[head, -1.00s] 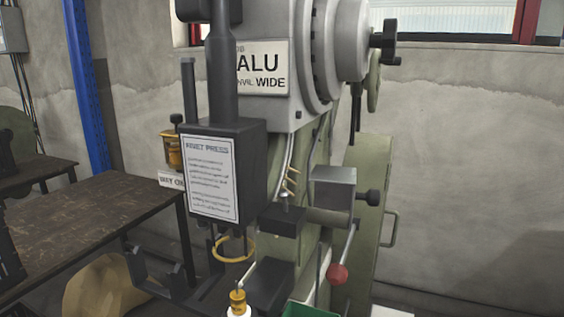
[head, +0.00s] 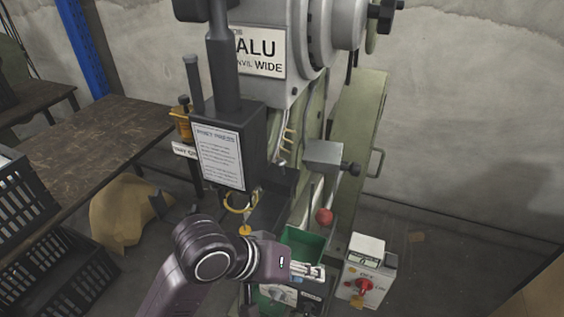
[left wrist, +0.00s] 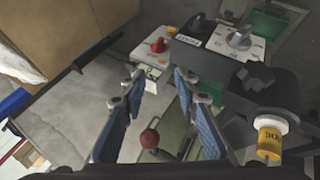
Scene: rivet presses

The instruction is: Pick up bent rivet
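I cannot make out a bent rivet in either view. The rivet press (head: 335,170) with an "ALU" plate stands in the middle of the head view. A green bin (head: 303,245) sits low at its front, and its inside is partly hidden. My left gripper (head: 310,271) is at the bin's near edge in the head view, seen from above. In the left wrist view my left gripper (left wrist: 156,82) has its blue-padded fingers spread, with nothing between them. My right gripper is not in view.
A red ball-ended lever (head: 324,216) stands behind the bin. A white control box (head: 364,268) with a red knob is to the right. A yellow bottle (left wrist: 270,138) shows in the left wrist view. A dark table (head: 85,145) and black crates (head: 25,205) are at left.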

